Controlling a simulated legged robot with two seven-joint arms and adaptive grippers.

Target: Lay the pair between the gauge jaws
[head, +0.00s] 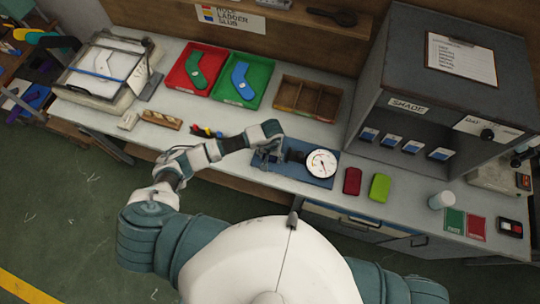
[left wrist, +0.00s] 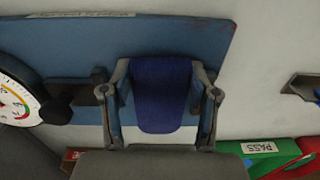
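A folded dark blue sock pair (left wrist: 160,95) sits between the fingers of my left gripper (left wrist: 160,75) in the left wrist view. The fingertips appear to touch its sides. In the head view my left gripper (head: 268,143) is over the left part of the blue gauge plate (head: 318,181). The plate (left wrist: 70,42) lies behind the pair in the left wrist view. The round white dial (head: 321,163) is right of the gripper in the head view. A dark gauge jaw (left wrist: 80,92) is beside one finger; the other jaw is not clear. My right gripper is out of view.
A red tray (head: 172,80) and a green tray (head: 262,98) hold sock shapes at the back. An empty divided wooden tray (head: 334,112) is beside them. Red (head: 352,182) and lime (head: 380,187) items lie right of the gauge. A grey shade cabinet (head: 410,80) stands at right.

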